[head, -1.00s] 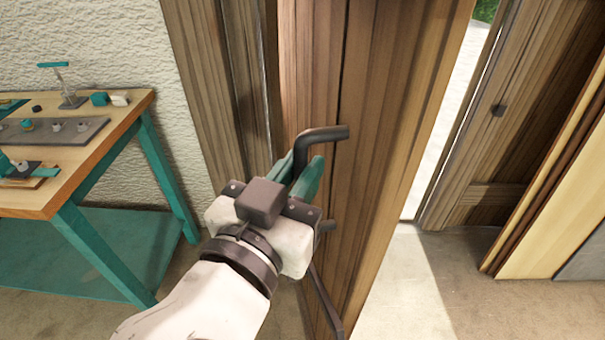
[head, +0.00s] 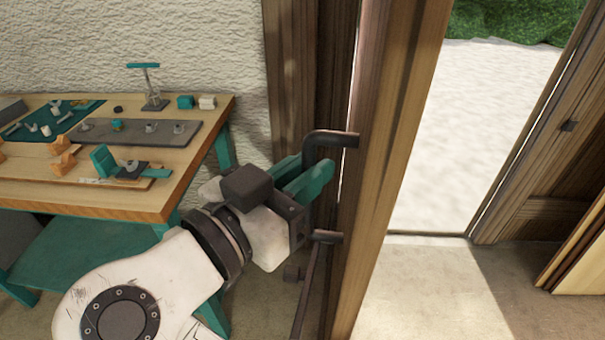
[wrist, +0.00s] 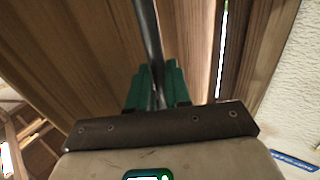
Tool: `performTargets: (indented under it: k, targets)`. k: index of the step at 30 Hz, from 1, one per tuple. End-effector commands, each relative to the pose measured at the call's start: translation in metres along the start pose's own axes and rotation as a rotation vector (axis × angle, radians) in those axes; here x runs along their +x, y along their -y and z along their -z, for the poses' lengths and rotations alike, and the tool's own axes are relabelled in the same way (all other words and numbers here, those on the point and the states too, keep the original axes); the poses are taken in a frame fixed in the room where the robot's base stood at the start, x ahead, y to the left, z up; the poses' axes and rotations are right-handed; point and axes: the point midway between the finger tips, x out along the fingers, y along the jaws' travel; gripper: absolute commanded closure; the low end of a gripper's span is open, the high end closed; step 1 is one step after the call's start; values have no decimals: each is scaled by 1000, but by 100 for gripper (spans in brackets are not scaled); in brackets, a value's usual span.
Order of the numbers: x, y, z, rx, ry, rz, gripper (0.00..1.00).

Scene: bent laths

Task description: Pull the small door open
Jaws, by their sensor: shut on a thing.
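The small wooden door (head: 392,130) stands ajar, seen nearly edge-on in the head view, with a wide bright opening to its right. Its dark bent handle (head: 333,139) sticks out from the door's left face. My gripper (head: 318,178) has its green fingers shut on the upright part of the handle, just below the upper bend. In the wrist view the handle bar (wrist: 150,40) runs down between the green fingers (wrist: 157,90), with the door's planks (wrist: 80,50) behind. The fingers hide part of the handle.
A workbench (head: 190,190) with small tools and parts stands at the left, close to my arm. The doorway (head: 485,140) shows pale ground and greenery outside. A brown door frame (head: 545,140) and leaning boards (head: 582,250) are at the right. The floor (head: 430,290) before the opening is clear.

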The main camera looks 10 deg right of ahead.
Motion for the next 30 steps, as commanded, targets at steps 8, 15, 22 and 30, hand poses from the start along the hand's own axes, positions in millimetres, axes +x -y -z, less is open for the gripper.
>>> performTargets:
  k: [8, 15, 22, 30]
  targets:
    - [9, 2, 3, 1, 1, -9, 100]
    - [9, 1, 3, 2, 1, -9, 76]
    - [6, 1, 2, 1, 0, -7, 62]
    - [-2, 1, 1, 1, 0, -5, 62]
